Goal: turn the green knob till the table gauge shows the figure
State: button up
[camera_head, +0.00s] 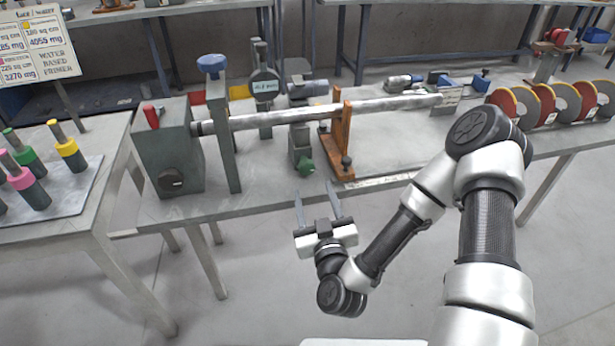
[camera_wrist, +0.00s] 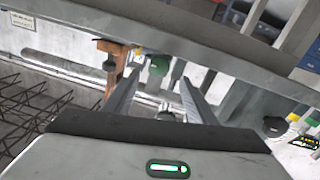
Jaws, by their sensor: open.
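The green knob (camera_head: 306,168) sticks out at the front of a grey positioner (camera_head: 300,140) on the bench, below the long metal shaft (camera_head: 280,117). A round dark gauge (camera_head: 264,86) stands on a post behind the shaft; its small display is too small to read surely. My gripper (camera_head: 318,198) is open and empty in front of the bench edge, a little below the knob and apart from it. In the wrist view the green knob (camera_wrist: 159,65) lies beyond the fingertips, between the two spread fingers (camera_wrist: 160,88).
An orange bracket (camera_head: 341,140) supports the shaft just right of the knob. A grey box with a red lever (camera_head: 168,150) and an upright plate (camera_head: 222,135) stand to the left. Red and grey discs (camera_head: 545,103) stand at right. The floor before the bench is clear.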

aim_at(308, 171)
jog(key=x, duration=0.9)
jog(key=shift+w+r+b, duration=0.1)
jog(key=shift+w+b, duration=0.05)
jog(key=shift+b, duration=0.25)
jog(key=c, duration=1)
jog(key=shift+m, duration=0.4)
jog(key=m, duration=0.4)
jog(key=shift+d+m, duration=0.1)
jog(key=shift+m, duration=0.2)
jog(key=m, duration=0.5)
jog(key=shift+g+b, duration=0.3)
jog(key=shift+g, duration=0.1)
